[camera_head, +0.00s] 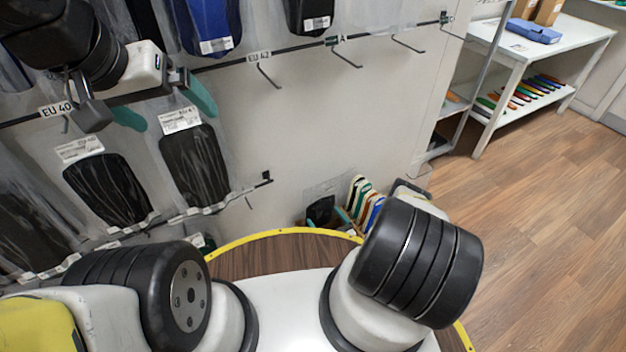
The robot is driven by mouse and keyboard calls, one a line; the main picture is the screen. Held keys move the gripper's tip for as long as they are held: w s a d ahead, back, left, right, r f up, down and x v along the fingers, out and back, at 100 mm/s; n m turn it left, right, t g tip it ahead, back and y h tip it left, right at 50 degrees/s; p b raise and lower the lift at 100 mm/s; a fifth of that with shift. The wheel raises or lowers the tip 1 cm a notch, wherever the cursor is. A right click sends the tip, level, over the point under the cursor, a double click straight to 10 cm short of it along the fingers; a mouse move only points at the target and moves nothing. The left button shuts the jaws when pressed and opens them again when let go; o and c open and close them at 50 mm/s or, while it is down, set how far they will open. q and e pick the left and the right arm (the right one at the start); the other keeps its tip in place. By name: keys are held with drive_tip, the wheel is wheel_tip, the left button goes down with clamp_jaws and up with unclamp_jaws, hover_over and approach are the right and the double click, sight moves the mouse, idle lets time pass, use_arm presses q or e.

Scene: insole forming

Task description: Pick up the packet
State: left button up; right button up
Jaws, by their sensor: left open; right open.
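Several packets with white labels hang on the wall rails. A dark packet (194,165) hangs just below my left gripper (163,107), and another dark packet (107,190) hangs to its left. My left gripper is open, its teal-tipped fingers apart near the EU 40 rail, with nothing visible between them. A blue packet (208,22) and a dark packet (309,14) hang higher up. A small dark packet (320,209) is low by the wall. My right gripper (328,219) is open, near that low packet, and mostly hidden behind my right arm.
Bare hooks (345,55) stick out from the upper rail. Coloured insoles (362,204) stand low by the wall. The wooden floor (535,210) at right is clear.

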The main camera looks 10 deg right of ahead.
drive_tip(key=shift+w, duration=0.2)
drive_tip(key=c, duration=1.5)
drive_tip(key=shift+r, duration=0.1)
